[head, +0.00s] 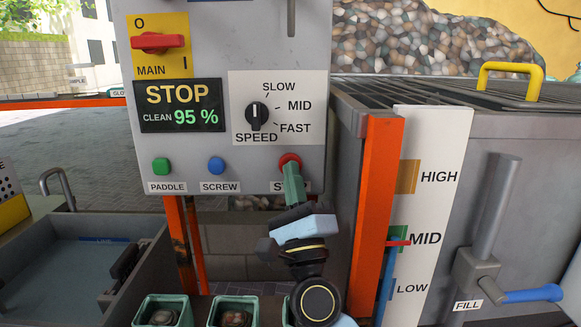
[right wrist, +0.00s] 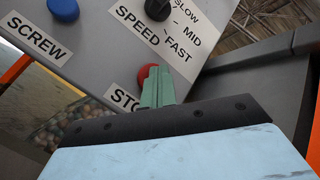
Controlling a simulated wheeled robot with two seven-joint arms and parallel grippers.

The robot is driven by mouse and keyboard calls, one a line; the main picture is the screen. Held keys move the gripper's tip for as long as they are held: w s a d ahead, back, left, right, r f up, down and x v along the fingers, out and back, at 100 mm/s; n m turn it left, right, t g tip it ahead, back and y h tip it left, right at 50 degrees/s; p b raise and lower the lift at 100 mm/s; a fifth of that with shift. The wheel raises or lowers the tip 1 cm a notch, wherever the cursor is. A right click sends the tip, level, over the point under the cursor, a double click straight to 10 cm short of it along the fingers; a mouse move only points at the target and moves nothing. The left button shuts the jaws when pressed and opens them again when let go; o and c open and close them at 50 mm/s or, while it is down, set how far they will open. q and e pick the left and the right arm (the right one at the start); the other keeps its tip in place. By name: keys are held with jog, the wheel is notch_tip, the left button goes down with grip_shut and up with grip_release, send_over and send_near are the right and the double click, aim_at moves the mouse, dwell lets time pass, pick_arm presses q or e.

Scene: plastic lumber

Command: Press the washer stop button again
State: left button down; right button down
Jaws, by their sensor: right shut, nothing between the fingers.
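The red stop button (head: 290,161) is at the lower right of the grey control panel (head: 205,60), above a label partly hidden by my gripper. My right gripper (head: 291,172) is shut, with its green fingertips at the button's lower edge. In the right wrist view the shut fingers (right wrist: 157,80) overlap the right side of the red button (right wrist: 145,76). I cannot tell whether they touch or press it. The display (head: 181,106) reads STOP, CLEAN 95 %. My left gripper is not in view.
A green paddle button (head: 161,166) and a blue screw button (head: 216,165) sit left on the same panel. The speed knob (head: 257,115) is above. An orange post (head: 377,200) and the grey tank (head: 480,150) stand close on the right. Green-rimmed bins (head: 233,303) are below.

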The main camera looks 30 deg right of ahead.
jog(key=shift+s, duration=0.1)
jog(key=shift+s+a, duration=0.45)
jog(key=shift+s, duration=0.25)
jog(key=s+a, duration=0.1)
jog(key=s, duration=0.2)
jog(key=s+a, duration=0.1)
jog(key=shift+s+a+p, duration=0.15)
jog(key=shift+a+p, duration=0.15)
jog(key=shift+p, duration=0.1)
dwell(0.8)
